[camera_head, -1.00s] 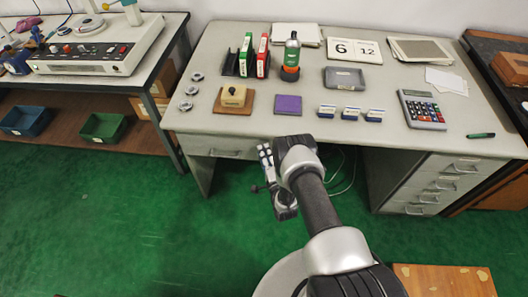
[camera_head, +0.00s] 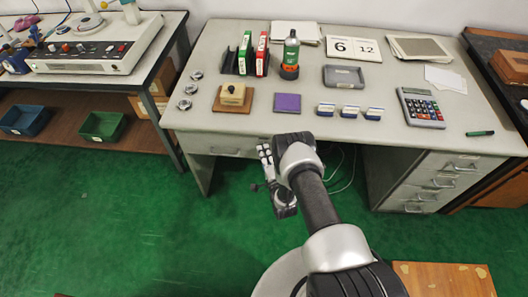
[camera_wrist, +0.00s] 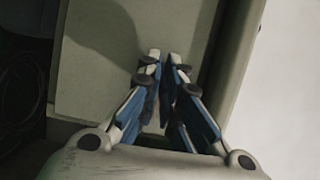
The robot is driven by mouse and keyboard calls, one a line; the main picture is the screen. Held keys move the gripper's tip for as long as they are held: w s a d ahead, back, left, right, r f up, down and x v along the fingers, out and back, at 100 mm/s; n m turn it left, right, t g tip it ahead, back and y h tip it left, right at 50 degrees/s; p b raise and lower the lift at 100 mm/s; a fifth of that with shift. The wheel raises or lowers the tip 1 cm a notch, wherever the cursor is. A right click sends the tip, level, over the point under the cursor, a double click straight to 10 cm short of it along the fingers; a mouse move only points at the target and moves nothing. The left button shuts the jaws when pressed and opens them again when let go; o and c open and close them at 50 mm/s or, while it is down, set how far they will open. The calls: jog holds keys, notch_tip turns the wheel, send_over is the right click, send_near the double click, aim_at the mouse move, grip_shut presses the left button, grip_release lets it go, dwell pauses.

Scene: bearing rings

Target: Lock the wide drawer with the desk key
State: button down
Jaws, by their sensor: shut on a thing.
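The wide drawer (camera_head: 228,149) is the shallow front under the left part of the desk top and looks closed. My gripper (camera_head: 263,149) is just right of that drawer's visible front, close to the desk's front edge. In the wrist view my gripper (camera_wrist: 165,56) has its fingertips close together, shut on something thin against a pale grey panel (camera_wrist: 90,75). The held thing is mostly hidden between the fingers; I take it to be the desk key. The keyhole is not visible, and I cannot tell whether the fingertips touch the panel.
The desk top (camera_head: 220,65) carries a purple pad (camera_head: 287,103), a stamp on a brown base (camera_head: 232,97), a calculator (camera_head: 420,106) and a grey tray (camera_head: 344,76). A drawer pedestal (camera_head: 428,185) stands at right. Green floor (camera_head: 120,220) is free at left.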

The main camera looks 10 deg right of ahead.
jog(key=shift+r, duration=0.15)
jog(key=n+p, duration=0.1)
jog(key=n+g+p, duration=0.1)
jog(key=n, duration=0.1)
jog(key=shift+w+r+n+g, duration=0.1)
jog(key=shift+r+n+g, duration=0.05)
jog(key=shift+n+g, duration=0.15)
jog(key=n+h, duration=0.1)
jog(key=n, duration=0.1)
jog(key=n+g+h+p, duration=0.1)
jog(key=n, duration=0.1)
jog(key=shift+a+r+g, duration=0.1)
jog(key=shift+a+g, duration=0.05)
jog(key=shift+g, duration=0.15)
jog(key=n+g+h, duration=0.1)
jog(key=n, duration=0.1)
jog(key=shift+a+n, duration=0.1)
jog(key=shift+n, duration=0.2)
jog(key=n+h+b, duration=0.1)
jog(key=n+h, duration=0.1)
jog(key=shift+w+n+g, duration=0.1)
jog(key=shift+n+g, duration=0.2)
jog(key=shift+h, duration=0.3)
jog(key=c, duration=1.8)
grip_release()
